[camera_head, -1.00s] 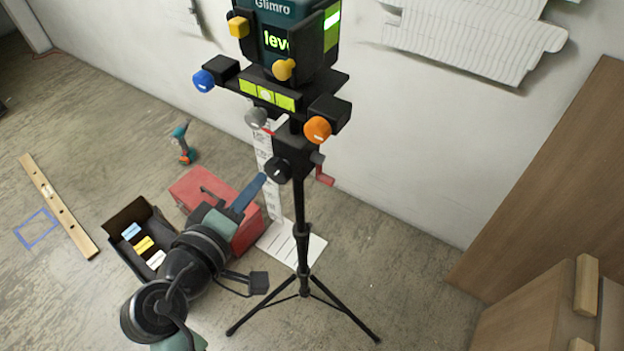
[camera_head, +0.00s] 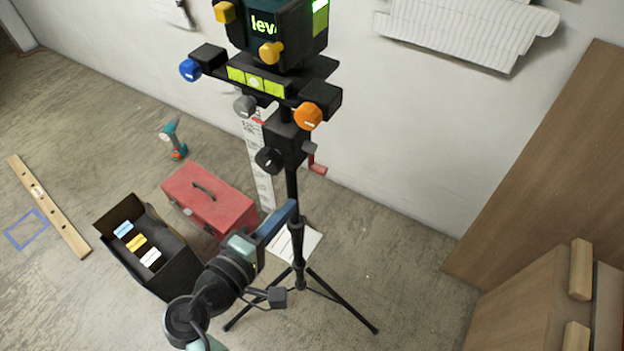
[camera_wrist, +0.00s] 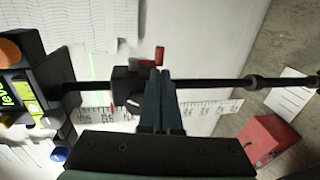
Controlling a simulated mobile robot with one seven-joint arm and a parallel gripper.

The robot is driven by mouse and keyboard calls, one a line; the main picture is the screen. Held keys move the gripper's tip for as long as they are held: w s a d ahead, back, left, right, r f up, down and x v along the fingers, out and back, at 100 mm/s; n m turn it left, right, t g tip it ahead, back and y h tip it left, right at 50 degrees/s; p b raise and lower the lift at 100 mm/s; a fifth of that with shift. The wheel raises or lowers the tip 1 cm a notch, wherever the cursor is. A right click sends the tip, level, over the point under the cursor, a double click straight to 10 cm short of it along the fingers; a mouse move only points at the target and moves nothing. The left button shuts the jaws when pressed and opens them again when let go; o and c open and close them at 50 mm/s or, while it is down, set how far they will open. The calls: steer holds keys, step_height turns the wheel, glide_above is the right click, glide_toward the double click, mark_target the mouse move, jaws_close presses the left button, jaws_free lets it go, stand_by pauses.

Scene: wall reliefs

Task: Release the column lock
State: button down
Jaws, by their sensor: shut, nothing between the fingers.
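The laser level (camera_head: 278,30) stands on a tripod with a black column (camera_head: 292,185). The column carries a black collar block (camera_head: 287,140) with a black knob (camera_head: 268,160) on its left and a red crank (camera_head: 316,165) on its right. I cannot tell for certain which part is the column lock. My gripper (camera_head: 291,207) is shut and empty, its blue fingers appearing just left of the column, below the collar. In the wrist view the fingers (camera_wrist: 160,75) overlap the column beside the collar block (camera_wrist: 126,84), with the red crank (camera_wrist: 158,56) just beyond; contact is unclear. The black knob is not clear there.
Blue (camera_head: 189,70), grey (camera_head: 244,106) and orange (camera_head: 308,116) knobs sit under the level. A red toolbox (camera_head: 225,208), an open black box (camera_head: 175,270) and spread tripod legs (camera_head: 345,305) occupy the floor. A measuring staff (camera_head: 262,175) stands behind the column.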

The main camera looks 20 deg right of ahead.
mark_target(320, 174)
steer(key=x, duration=0.9)
steer(key=shift+w+d+f, duration=0.1)
steer(key=shift+d, duration=0.15)
steer(key=shift+f+b, duration=0.15)
steer(key=shift+b, duration=0.15)
